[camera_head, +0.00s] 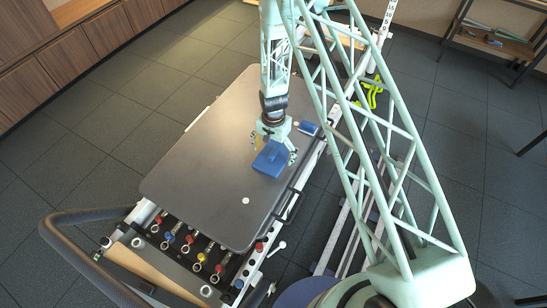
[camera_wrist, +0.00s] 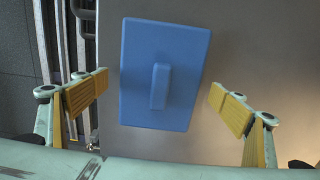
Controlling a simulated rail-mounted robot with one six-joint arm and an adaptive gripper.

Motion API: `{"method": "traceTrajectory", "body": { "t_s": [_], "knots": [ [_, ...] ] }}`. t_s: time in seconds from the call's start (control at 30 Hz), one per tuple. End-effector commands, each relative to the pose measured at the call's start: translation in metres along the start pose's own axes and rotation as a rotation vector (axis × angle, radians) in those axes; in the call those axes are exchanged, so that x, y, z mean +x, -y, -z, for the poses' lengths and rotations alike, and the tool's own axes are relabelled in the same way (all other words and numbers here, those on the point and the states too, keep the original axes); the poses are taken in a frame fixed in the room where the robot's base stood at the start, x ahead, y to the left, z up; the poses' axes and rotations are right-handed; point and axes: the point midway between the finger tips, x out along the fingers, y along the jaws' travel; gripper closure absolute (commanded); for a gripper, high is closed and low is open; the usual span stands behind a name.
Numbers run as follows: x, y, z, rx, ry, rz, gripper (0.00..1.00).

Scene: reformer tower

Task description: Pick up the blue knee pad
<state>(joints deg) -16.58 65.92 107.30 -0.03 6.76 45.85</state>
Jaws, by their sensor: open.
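The blue knee pad (camera_head: 270,159) lies on the dark grey board near its right edge in the head view. In the wrist view the knee pad (camera_wrist: 143,75) is a blue rectangle, slightly turned, with a raised bar on its top. My gripper (camera_wrist: 160,105) is open, with one yellow-padded finger on each side of the lower part of the pad. Gaps show between the fingers and the pad, and nothing is held. In the head view my gripper (camera_head: 272,150) is right at the pad and partly covers its far side.
The grey board (camera_head: 200,160) is mostly clear, with a small white disc (camera_head: 245,201) on it. A smaller blue item (camera_head: 308,128) sits by the board's right edge. Coloured springs (camera_head: 200,257) lie in front of the board, and a curved dark rail (camera_head: 85,215) stands at left.

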Motion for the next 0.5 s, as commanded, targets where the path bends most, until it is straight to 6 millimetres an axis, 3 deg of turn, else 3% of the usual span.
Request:
{"method": "traceTrajectory", "body": {
  "t_s": [0.43,0.5],
  "knots": [
    [-0.0004,0.0,0.0,0.0,0.0,0.0,0.1],
    [-0.0003,0.0,0.0,0.0,0.0,0.0,0.16]
  ]
}}
